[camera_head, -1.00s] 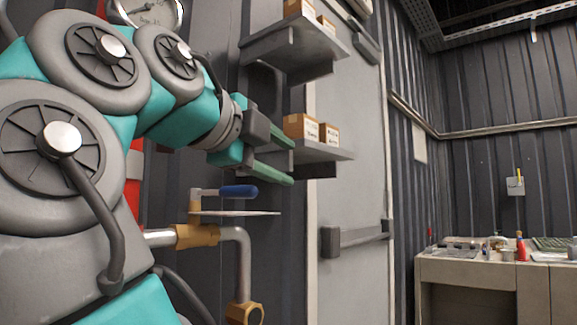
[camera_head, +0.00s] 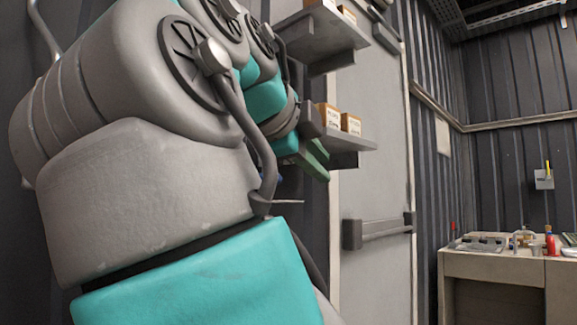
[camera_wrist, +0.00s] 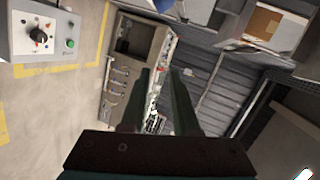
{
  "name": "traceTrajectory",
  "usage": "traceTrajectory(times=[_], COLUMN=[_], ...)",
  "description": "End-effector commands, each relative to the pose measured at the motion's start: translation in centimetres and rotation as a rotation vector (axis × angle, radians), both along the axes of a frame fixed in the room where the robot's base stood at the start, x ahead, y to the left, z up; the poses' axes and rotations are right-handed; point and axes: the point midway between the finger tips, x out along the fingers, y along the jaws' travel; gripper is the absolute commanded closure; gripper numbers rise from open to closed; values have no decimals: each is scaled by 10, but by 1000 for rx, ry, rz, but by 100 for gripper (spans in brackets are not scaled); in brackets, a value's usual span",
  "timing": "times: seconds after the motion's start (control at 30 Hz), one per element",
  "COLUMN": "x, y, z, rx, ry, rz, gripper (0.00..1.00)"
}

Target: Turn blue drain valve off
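The blue drain valve is almost wholly hidden behind my arm in the head view. Only a small bit of its blue handle (camera_head: 279,179) shows beside a grey arm link, above a thin pale plate (camera_head: 288,201). My gripper (camera_head: 318,163), with green fingers, is above and right of the handle, apart from it and just below the lower shelf. In the wrist view my gripper (camera_wrist: 160,72) has its two fingers apart with nothing between them. The valve cannot be made out in the wrist view.
A shelf (camera_head: 350,143) with small boxes (camera_head: 350,124) is close above my gripper. A grey door with a push bar (camera_head: 380,229) stands to the right. A workbench (camera_head: 490,265) is at the far right. The wrist view shows a control box (camera_wrist: 50,36) and floor.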

Motion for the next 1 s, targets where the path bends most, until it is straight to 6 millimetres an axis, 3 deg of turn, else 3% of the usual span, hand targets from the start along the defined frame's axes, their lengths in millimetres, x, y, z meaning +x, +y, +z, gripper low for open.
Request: traceTrajectory(times=[0.1,0.2,0.3,0.43,0.57,0.7,1.0], x=[50,83,105,117,114,103,85], y=[-17,-22,-19,-13,-12,-25,-66], z=[-34,-64,-88,-105,-100,-79,-44], rx=[37,85,141,233,331,429,518], ry=[186,309,379,390,293,95,-232], rz=[192,403,637,951,1260,1530,1746], gripper=[86,97,100,100,100,100,100])
